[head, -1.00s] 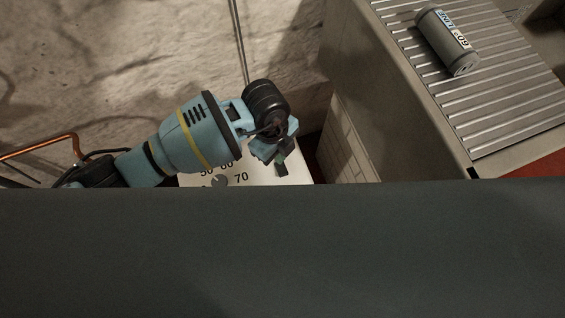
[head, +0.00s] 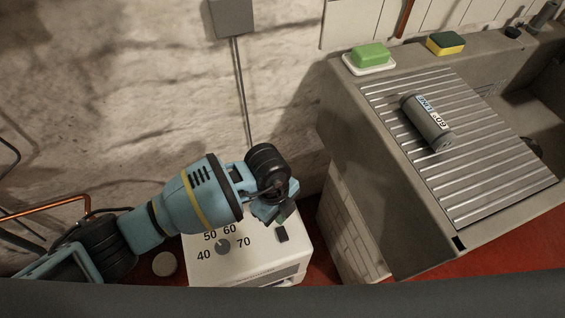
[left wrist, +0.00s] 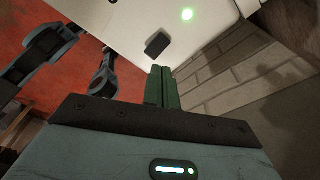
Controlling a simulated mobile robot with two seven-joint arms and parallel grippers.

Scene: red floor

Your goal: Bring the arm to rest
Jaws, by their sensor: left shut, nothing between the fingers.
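My left arm comes in from the left in the head view. My left gripper (head: 284,212) is over the right part of a white box with a numbered dial (head: 204,272). In the left wrist view the two green fingers of my left gripper (left wrist: 162,72) are together with nothing between them. My right gripper is in neither view.
A stone sink with a ribbed drainboard (head: 480,205) stands at the right. A grey can (head: 428,124) lies on it. A green soap bar (head: 370,54) and a yellow-green sponge (head: 446,43) sit along its back edge. A copper pipe (head: 45,207) runs along the left wall.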

